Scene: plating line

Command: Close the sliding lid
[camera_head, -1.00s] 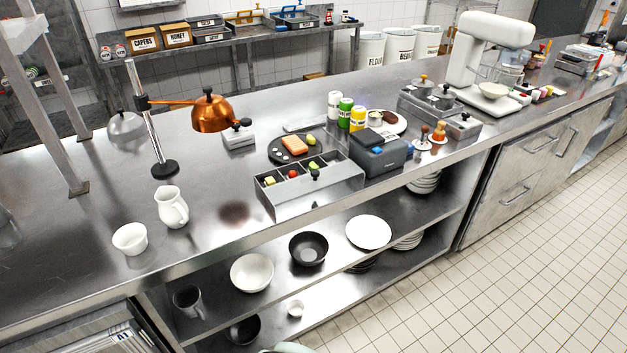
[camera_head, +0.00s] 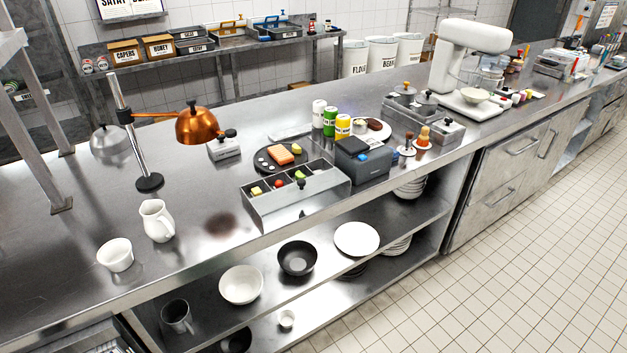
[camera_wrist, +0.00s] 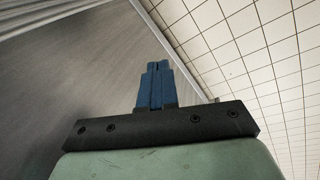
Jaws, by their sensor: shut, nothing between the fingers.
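A grey metal box (camera_head: 283,213) with open compartments stands near the front edge of the counter in the head view. The compartments are uncovered. My gripper (camera_wrist: 158,66) shows only in the wrist view, with blue fingers shut together and empty, away from the box.
A dark grey box (camera_head: 362,162) stands close to the right of the compartment box. A black round plate (camera_head: 268,163) and a copper lamp (camera_head: 198,125) stand behind it. A white jug (camera_head: 158,220) and white bowl (camera_head: 116,255) stand left. Counter between jug and box is clear.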

